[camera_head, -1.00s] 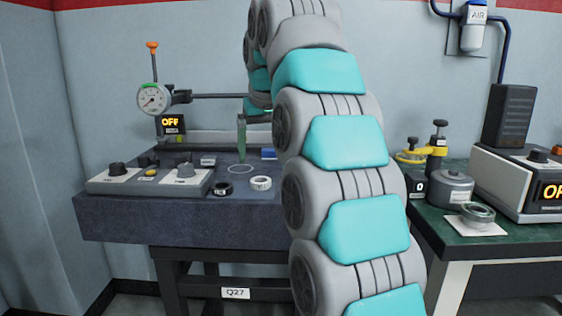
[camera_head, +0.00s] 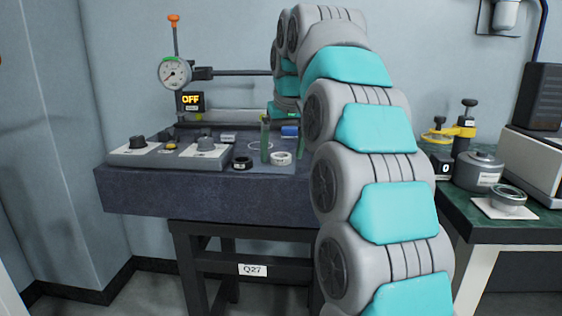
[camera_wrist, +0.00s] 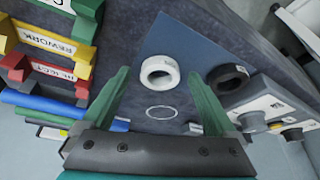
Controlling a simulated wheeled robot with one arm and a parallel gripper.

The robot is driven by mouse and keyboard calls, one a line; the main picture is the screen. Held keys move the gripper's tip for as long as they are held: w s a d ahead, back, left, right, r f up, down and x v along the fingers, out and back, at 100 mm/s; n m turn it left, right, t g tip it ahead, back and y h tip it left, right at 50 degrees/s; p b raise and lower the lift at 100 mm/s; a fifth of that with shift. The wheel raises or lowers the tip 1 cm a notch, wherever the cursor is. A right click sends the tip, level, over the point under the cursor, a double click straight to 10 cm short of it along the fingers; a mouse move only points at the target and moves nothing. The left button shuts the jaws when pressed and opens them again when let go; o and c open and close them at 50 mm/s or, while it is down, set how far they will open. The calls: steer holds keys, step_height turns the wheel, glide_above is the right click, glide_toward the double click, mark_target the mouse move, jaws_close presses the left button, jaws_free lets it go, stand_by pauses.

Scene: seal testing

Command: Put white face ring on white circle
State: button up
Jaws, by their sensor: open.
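The white circle (camera_wrist: 161,106) is a thin empty outline marked on the table, closer to my gripper's base than the ring in the wrist view. It also shows in the head view (camera_head: 260,146), partly behind a green finger. My gripper (camera_wrist: 158,73) is open and empty, its green fingertips on either side of the white ring in the wrist view. I cannot tell whether the fingertips touch the table.
The black ring (camera_wrist: 228,77) lies beside the white ring. A control panel with knobs (camera_head: 170,152) stands left on the table, a dial gauge (camera_head: 174,72) behind it. Coloured bins (camera_wrist: 52,75) show in the wrist view. A green side table (camera_head: 520,228) stands right.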

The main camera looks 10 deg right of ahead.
steer(key=shift+f, duration=0.15)
jaws_close()
stand_by(0.7)
